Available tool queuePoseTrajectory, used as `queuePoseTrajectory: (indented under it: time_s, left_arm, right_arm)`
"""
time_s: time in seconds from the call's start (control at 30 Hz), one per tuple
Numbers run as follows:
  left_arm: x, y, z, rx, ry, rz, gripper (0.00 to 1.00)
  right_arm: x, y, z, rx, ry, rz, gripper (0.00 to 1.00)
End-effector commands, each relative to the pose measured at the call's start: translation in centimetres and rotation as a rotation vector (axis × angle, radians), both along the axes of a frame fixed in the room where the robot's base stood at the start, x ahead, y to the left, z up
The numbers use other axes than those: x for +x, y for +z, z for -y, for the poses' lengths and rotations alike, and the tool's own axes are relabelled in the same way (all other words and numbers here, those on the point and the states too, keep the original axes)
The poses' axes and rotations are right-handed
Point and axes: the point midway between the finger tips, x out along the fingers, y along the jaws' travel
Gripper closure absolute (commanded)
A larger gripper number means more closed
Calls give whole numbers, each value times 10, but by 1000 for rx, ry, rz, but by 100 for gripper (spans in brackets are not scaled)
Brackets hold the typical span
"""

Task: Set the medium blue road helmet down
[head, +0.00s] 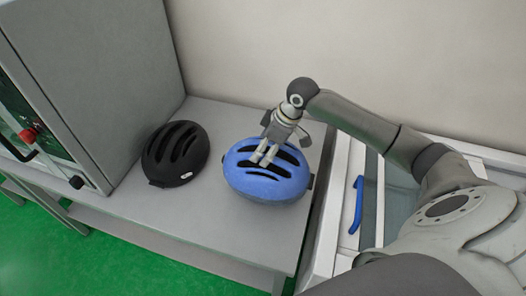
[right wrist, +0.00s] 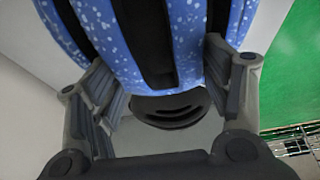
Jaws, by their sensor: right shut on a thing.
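The blue road helmet (head: 268,185), speckled with white and with dark vents, is at the right part of the grey table (head: 225,121) in the head view. My right gripper (head: 264,158) comes down on it from above and is shut on its vented shell. In the right wrist view the blue helmet (right wrist: 188,40) fills the upper middle between the two fingers of my right gripper (right wrist: 168,88). The helmet looks close to or on the tabletop; its underside is hidden, so I cannot tell whether it touches. My left gripper is out of view.
A black helmet (head: 170,155) sits on the table to the left, with a narrow gap to the blue one. A grey cabinet-like machine (head: 110,80) with a red knob (head: 28,135) stands further left. A white frame with a blue handle (head: 357,205) is at the right.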

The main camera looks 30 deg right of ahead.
Motion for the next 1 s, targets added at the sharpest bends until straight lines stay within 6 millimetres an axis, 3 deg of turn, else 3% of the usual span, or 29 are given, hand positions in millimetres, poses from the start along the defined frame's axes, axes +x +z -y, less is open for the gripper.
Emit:
queuePoseTrajectory:
  time_s: [0.27, 0.5, 0.87, 0.9, 1.0]
  left_arm:
    - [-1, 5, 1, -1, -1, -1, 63]
    - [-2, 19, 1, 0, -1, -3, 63]
    - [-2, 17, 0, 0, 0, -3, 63]
    - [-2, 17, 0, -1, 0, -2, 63]
    - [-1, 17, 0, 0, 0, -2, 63]
  right_arm:
    - [15, -16, -1, 3, -1, 1, 79]
    - [14, -44, 1, 1, -1, 2, 79]
    - [14, -49, 0, 1, 0, 3, 79]
    - [14, -49, 1, 0, 0, 1, 25]
    - [13, -49, 1, 0, 0, 1, 12]
